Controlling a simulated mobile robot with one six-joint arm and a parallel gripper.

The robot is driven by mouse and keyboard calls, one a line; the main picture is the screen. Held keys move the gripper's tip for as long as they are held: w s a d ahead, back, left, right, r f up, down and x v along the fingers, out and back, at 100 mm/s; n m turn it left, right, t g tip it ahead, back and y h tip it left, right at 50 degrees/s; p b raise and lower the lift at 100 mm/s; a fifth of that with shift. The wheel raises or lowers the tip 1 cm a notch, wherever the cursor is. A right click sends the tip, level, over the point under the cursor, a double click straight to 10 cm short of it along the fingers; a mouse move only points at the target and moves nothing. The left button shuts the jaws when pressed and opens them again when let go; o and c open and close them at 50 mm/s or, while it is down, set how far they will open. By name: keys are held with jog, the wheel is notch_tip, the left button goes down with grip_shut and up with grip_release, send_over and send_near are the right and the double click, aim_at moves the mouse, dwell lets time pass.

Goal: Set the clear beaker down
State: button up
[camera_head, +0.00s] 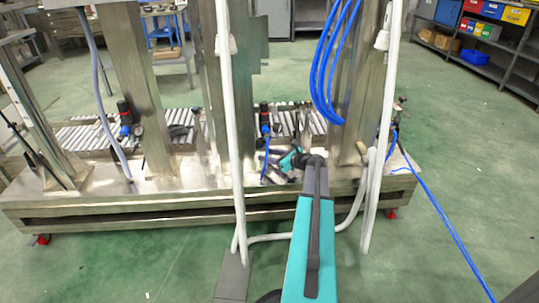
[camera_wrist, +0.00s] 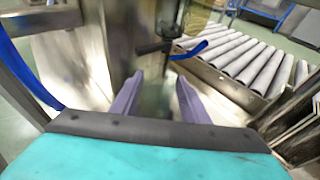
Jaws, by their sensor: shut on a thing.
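The clear beaker (camera_wrist: 157,101) shows only faintly in the wrist view, as a greenish see-through patch between the two purple-grey fingers. My gripper (camera_wrist: 159,80) is shut on it. Its outline is hard to make out, and I cannot tell whether it touches the metal below. In the head view, my gripper (camera_head: 279,171) is over the metal base of the machine, between the upright posts. The beaker cannot be made out there.
White pipes (camera_head: 231,130) stand close to my arm. Blue hoses (camera_head: 325,65) hang at the right. Green floor (camera_head: 450,160) is open at the right.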

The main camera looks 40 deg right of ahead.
jog(key=shift+f, duration=0.1)
jog(key=o, duration=0.9)
jog(key=shift+c, duration=0.2)
jog(key=shift+s+r, duration=0.15)
jog(key=shift+r, duration=0.2)
jog(key=p+v, duration=0.4)
jog(key=v, duration=0.7)
jog(key=shift+s, duration=0.25)
jog(key=shift+s, duration=0.15)
